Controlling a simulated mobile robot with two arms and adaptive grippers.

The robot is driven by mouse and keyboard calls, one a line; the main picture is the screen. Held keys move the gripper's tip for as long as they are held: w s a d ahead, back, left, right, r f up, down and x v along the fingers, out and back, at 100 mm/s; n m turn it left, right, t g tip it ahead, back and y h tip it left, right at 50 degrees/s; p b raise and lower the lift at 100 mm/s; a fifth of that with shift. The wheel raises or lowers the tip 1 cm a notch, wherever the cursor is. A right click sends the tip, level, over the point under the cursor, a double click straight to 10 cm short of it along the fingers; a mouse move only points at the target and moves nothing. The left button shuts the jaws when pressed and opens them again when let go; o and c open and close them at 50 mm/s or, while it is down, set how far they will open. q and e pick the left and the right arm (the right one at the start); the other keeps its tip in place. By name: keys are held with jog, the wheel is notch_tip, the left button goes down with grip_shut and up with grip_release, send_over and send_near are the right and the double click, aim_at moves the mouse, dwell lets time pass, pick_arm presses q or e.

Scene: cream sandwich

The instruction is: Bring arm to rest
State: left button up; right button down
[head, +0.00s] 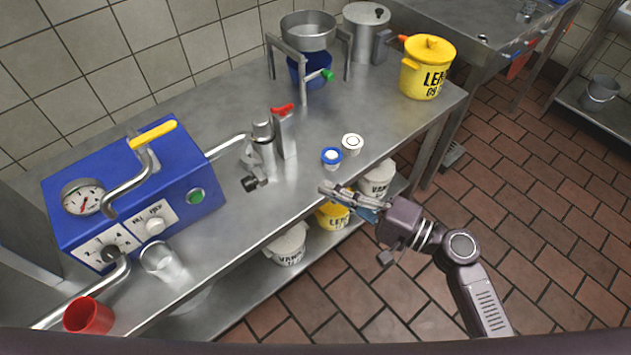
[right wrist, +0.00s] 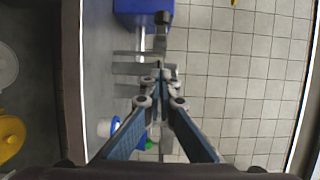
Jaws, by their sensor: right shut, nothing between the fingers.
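My right gripper (head: 326,189) reaches in from the lower right in the head view. It is over the front edge of the steel counter (head: 250,225), apart from the things on it, and its fingers are together with nothing between them. In the right wrist view its fingertips (right wrist: 159,72) meet in front of the dispensing nozzle area. The right arm (head: 462,250) is stretched out over the tiled floor. My left arm and gripper are not in view.
A blue machine (head: 185,165) with gauge stands left on the counter. A metal nozzle (head: 264,145), blue-rimmed cup (head: 331,158) and white cup (head: 352,143) are near my gripper. A yellow pot (head: 427,68) stands at the back right. Buckets (head: 288,243) sit on the lower shelf. Floor right is clear.

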jog(key=s+d+f+g+h, duration=0.1)
jog(key=s+d+f+h, duration=0.15)
jog(key=f, duration=0.85)
jog(key=s+d+f+g+h, duration=0.1)
jog(key=d+f+h, duration=0.3)
jog(key=f, duration=0.8)
jog(key=s+d+f+h, duration=0.2)
jog(key=d+f+h, duration=0.15)
jog(key=f, duration=0.75)
jog(key=s+d+f+n+g+h, duration=0.1)
jog(key=s+d+f+g, duration=0.15)
jog(key=s+f, duration=0.4)
jog(key=s+d+f+n+g+h, duration=0.1)
jog(key=s+d+f+h, duration=0.1)
jog(key=s+d+f, duration=0.35)
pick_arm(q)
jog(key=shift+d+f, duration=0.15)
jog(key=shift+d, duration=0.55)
pick_arm(e)
jog(key=s+d+f+n+g+h, duration=0.1)
jog(key=s+f+n, duration=0.2)
jog(key=s, duration=0.7)
jog(key=s+d+f+n+g+h, duration=0.1)
jog(key=s+f+n, duration=0.2)
jog(key=s+f, duration=0.4)
jog(key=s, duration=0.3)
jog(key=shift+s+f+n+g, duration=0.15)
jog(key=shift+s+n+g, duration=0.2)
jog(key=shift+n, duration=0.05)
